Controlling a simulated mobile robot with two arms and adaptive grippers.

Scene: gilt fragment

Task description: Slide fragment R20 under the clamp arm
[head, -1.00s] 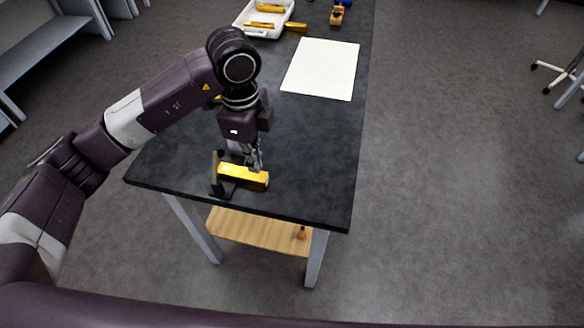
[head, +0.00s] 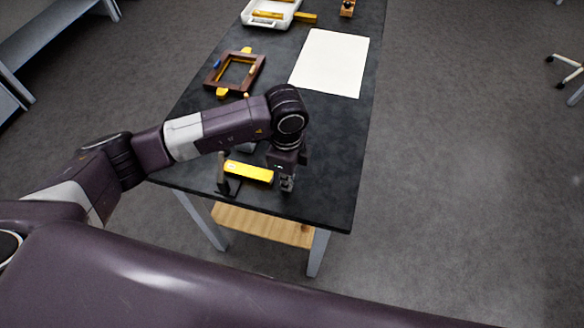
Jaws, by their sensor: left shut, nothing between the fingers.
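A gold bar-shaped fragment (head: 249,172) lies near the front of the dark table; no label on it can be read. Its left end is at a small dark clamp (head: 222,178) with an upright post and flat base. I cannot tell whether that end is under the clamp arm or only beside it. My left gripper (head: 287,187) points down just right of the fragment's right end, shut and empty, apart from the bar as far as I can see. My right gripper is not in view.
A brown frame with gold pieces (head: 258,75) lies behind my left arm. A white sheet (head: 331,62) lies farther back. A white tray (head: 285,17) with gold pieces stands at the back, another gold piece (head: 307,18) beside it. The table's front right is clear.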

